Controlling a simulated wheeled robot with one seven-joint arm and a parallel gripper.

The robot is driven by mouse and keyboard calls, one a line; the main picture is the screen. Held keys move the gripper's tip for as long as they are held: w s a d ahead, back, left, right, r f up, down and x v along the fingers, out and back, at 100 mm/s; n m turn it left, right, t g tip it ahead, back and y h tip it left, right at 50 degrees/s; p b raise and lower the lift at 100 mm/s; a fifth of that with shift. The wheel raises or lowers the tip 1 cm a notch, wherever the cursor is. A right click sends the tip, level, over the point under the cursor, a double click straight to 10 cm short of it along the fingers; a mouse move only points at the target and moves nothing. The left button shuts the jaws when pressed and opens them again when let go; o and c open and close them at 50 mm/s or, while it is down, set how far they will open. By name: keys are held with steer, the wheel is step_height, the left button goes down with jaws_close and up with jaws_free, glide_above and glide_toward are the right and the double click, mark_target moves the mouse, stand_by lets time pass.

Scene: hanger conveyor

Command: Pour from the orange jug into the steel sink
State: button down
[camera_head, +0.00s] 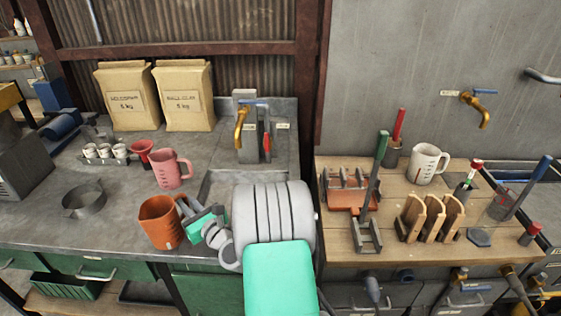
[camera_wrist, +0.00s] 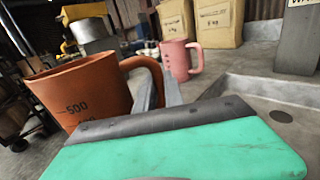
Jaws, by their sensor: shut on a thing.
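The orange jug (camera_head: 160,222) is at the front of the grey counter, left of the steel sink (camera_head: 222,184). It leans slightly in the picture; I cannot tell whether its base is clear of the counter. My gripper (camera_head: 184,208) is shut on the jug's handle from the right. In the wrist view the jug (camera_wrist: 85,95) is at the left, marked 500, with its handle at my fingers (camera_wrist: 160,88). My arm hides much of the sink in the head view. The sink's basin (camera_wrist: 255,100) and drain show at the right of the wrist view.
A pink jug (camera_head: 170,170) stands behind the orange one, near a red funnel (camera_head: 143,150) and a metal ring (camera_head: 84,200). Two paper bags (camera_head: 184,96) stand at the back. A brass tap (camera_head: 240,125) is behind the sink. A wooden bench (camera_head: 390,240) with tools is right.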

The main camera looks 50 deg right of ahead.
steer(key=s+d+m+g+h+p, duration=0.1)
steer(key=s+d+m+h, duration=0.1)
steer(key=d, duration=0.8)
steer(key=s+d+m+g+h+p, duration=0.1)
steer(key=s+d+h, duration=0.4)
steer(key=d, duration=0.5)
steer(key=s+d+m+g+h+p, duration=0.2)
steer(key=s+d+m+g+h, duration=0.1)
steer(key=d, duration=0.7)
steer(key=shift+s+d+m+h, duration=0.2)
steer(key=shift+s+m+h, duration=0.35)
steer(key=shift+m, duration=0.35)
steer(key=n+b, duration=0.1)
steer(key=b, duration=0.1)
steer(key=n+b, duration=0.1)
steer(key=b, duration=0.2)
steer(key=shift+s+d+f+h, duration=0.1)
steer(key=shift+d+f+h, duration=0.15)
steer(key=shift+d, duration=0.05)
step_height(320, 180, up, 2)
steer(key=n+b, duration=0.2)
steer(key=shift+s+d+b, duration=0.1)
steer(key=shift+b, duration=0.3)
steer(key=shift+r+n+t+b, duration=0.3)
steer(key=shift+r+n+b, duration=0.05)
steer(key=shift+n+b, duration=0.1)
steer(key=shift+r, duration=0.25)
